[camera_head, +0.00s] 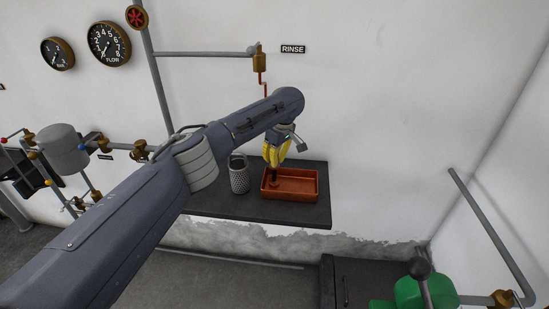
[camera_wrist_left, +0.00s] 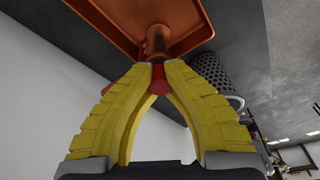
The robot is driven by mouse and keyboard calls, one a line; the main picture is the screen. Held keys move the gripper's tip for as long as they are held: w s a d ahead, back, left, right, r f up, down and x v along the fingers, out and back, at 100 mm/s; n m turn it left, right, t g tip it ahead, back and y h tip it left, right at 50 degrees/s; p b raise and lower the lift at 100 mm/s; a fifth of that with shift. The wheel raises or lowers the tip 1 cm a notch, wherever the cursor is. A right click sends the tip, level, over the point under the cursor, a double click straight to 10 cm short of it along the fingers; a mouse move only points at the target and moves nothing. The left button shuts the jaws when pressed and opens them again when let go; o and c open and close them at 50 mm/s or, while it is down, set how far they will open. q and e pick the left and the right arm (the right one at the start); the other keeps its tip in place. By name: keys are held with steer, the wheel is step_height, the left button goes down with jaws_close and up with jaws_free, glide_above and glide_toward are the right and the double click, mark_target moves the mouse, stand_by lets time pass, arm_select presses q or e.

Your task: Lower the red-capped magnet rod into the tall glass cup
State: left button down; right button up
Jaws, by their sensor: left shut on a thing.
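My left gripper (camera_head: 274,164) has yellow fingers and points down above the left part of the orange-brown tray. In the left wrist view its fingertips (camera_wrist_left: 158,70) are shut on the red cap (camera_wrist_left: 159,80) of the magnet rod. A copper-tinted, shiny cylinder (camera_wrist_left: 157,42) shows just beyond the cap, over the tray. I cannot tell whether it is the rod's shaft or the glass cup around it. In the head view a dark upright piece (camera_head: 274,178) shows under the fingertips, too small to make out. No tall glass cup is clearly seen. My right gripper is out of view.
The orange-brown tray (camera_head: 303,197) sits on a dark shelf (camera_head: 222,208) against the wall. A perforated metal cup (camera_head: 239,176) stands left of the tray, close to my fingers. A rinse pipe with a brass fitting (camera_head: 260,60) hangs above. The right wall is clear near the shelf.

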arm_select(q)
steer(key=shift+f, duration=0.2)
steer(key=c, duration=1.4)
jaws_free()
steer(key=v, duration=1.2)
steer(key=shift+r, duration=0.15)
